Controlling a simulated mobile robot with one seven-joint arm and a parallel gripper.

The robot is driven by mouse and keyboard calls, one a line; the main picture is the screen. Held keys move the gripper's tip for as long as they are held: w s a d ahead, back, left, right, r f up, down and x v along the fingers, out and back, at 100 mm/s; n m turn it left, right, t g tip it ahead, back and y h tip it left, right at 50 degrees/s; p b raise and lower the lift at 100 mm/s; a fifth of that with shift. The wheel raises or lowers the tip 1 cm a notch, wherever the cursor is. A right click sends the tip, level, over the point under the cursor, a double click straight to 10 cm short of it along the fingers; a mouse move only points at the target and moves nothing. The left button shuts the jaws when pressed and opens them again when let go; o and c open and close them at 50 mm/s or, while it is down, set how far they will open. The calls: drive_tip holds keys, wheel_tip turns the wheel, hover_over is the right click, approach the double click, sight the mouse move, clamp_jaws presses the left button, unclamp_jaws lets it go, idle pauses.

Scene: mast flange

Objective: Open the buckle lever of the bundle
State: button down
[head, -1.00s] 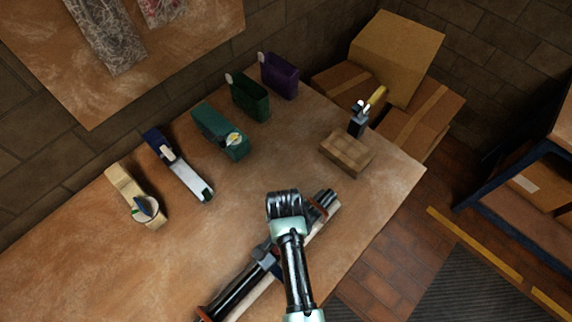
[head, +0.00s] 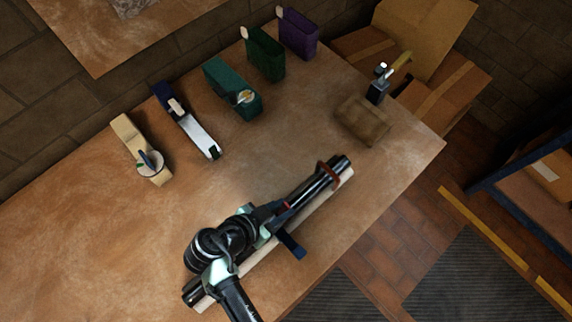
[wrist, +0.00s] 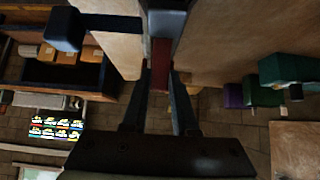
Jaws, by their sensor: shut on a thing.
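The bundle of black tubes (head: 318,184) and a pale wooden strip lies diagonally across the table front. A dark blue arm with a block end (head: 292,246) sticks out toward the table's front edge, and also shows in the wrist view (wrist: 64,28). My arm hides much of the buckle.
A brown block (head: 362,120) and a small dark dispenser (head: 377,92) stand at the right of the table (head: 110,235). A tape dispenser (head: 140,148), a blue-and-white tool (head: 190,125) and green and purple holders (head: 298,33) line the back. Cardboard boxes (head: 425,40) stand beyond.

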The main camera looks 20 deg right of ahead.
drive_tip(key=h+b, duration=0.1)
drive_tip(key=b, duration=0.1)
drive_tip(key=a+t+h+b, duration=0.1)
drive_tip(key=b, duration=0.1)
drive_tip(key=shift+s+a+f, duration=0.15)
drive_tip(key=shift+a+f, duration=0.1)
drive_tip(key=shift+f, duration=0.1)
drive_tip(key=shift+s+a+r+h+b, duration=0.1)
drive_tip(key=shift+a+r+h+b, duration=0.1)
drive_tip(key=shift+h+b, duration=0.65)
drive_tip(key=c, duration=0.7)
unclamp_jaws()
